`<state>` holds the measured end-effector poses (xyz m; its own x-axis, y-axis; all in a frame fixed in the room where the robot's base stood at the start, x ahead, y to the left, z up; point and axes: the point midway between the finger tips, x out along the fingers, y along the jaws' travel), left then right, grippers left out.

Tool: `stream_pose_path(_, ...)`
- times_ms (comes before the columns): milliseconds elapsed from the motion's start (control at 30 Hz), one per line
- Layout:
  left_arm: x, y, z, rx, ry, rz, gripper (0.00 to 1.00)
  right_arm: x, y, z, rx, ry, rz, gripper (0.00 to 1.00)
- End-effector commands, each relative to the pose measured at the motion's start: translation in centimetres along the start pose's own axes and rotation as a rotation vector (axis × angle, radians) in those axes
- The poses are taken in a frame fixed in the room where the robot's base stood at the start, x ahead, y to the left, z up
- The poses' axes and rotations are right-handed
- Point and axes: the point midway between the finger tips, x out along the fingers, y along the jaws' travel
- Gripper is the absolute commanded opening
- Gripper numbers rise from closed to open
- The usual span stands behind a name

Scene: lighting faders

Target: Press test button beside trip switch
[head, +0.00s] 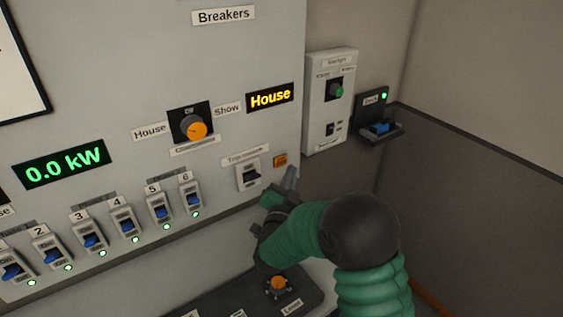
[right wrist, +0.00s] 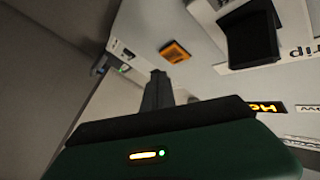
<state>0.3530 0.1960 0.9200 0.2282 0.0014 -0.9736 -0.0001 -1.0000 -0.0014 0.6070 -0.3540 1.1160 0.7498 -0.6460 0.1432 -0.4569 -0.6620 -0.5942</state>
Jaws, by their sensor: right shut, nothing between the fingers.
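The orange square test button (head: 280,161) is on the grey panel, just right of the trip switch (head: 248,175), which has a black rocker in a pale plate. In the right wrist view the test button (right wrist: 175,52) is near the top centre, and the dark trip switch (right wrist: 250,38) is to its right. My left gripper is out of view.
A row of numbered breakers with blue levers (head: 160,212) runs along the panel's lower left. An orange knob (head: 194,129) is above the trip switch. A pale box (head: 329,100) and a dark dock (head: 379,128) are to the right. A black console (head: 245,295) is below.

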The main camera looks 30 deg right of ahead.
Motion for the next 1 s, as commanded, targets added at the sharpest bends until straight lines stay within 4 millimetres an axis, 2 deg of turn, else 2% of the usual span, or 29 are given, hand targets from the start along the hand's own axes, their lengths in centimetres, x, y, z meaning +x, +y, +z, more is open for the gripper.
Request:
stream_pose_path(200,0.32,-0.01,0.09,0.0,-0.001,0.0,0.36,0.97,-0.69,0.79,0.001,0.0,0.0,0.0)
stream_pose_path(1000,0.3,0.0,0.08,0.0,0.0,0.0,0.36,1.03,-0.71,0.8,0.0,0.0,0.001,0.0)
